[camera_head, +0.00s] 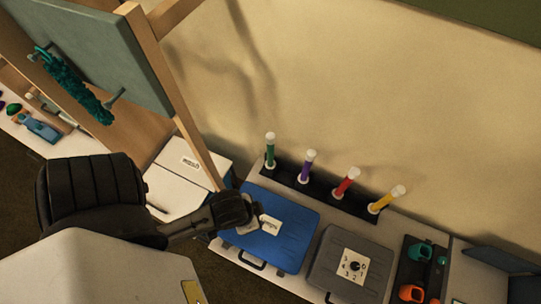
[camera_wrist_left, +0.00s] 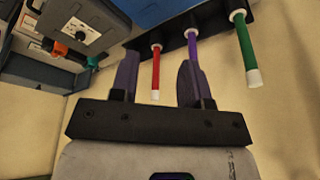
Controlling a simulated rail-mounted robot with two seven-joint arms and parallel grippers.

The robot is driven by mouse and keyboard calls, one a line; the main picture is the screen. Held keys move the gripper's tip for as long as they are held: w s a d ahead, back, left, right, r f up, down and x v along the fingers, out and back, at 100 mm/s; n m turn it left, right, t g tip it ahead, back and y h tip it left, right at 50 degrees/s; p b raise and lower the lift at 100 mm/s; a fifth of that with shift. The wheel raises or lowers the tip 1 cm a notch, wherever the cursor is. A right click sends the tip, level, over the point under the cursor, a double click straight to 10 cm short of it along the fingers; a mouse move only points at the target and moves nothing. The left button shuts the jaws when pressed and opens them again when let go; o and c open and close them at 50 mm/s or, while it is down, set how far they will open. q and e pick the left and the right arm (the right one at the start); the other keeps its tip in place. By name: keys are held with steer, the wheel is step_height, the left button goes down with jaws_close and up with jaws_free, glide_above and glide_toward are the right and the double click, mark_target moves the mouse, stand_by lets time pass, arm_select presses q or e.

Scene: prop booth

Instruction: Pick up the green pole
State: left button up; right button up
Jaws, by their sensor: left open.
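The green pole (camera_head: 270,152) stands upright with a white cap in the black rack (camera_head: 321,192) against the wall, the leftmost of the poles there. In the left wrist view the green pole (camera_wrist_left: 244,45) is on the right, outside my fingers and apart from them. My left gripper (camera_head: 243,210) is over the blue case, in front of the rack and below the green pole in the head view. In the wrist view its fingers (camera_wrist_left: 158,65) are open, with the red pole (camera_wrist_left: 155,70) seen between them. The purple pole (camera_wrist_left: 193,48) is partly hidden by the right finger. My right gripper is not in view.
Purple, red and yellow (camera_head: 386,200) poles stand in the same rack. The blue case (camera_head: 285,235) and a grey case (camera_head: 350,262) lie in front. A wooden-framed board (camera_head: 95,50) rises on the left beside a white box (camera_head: 185,170). The wall (camera_head: 380,100) backs the rack.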

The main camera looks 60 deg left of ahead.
arm_select(q)
steer(key=shift+o, duration=0.3)
steer(key=o, duration=0.4)
steer(key=shift+r, duration=0.1)
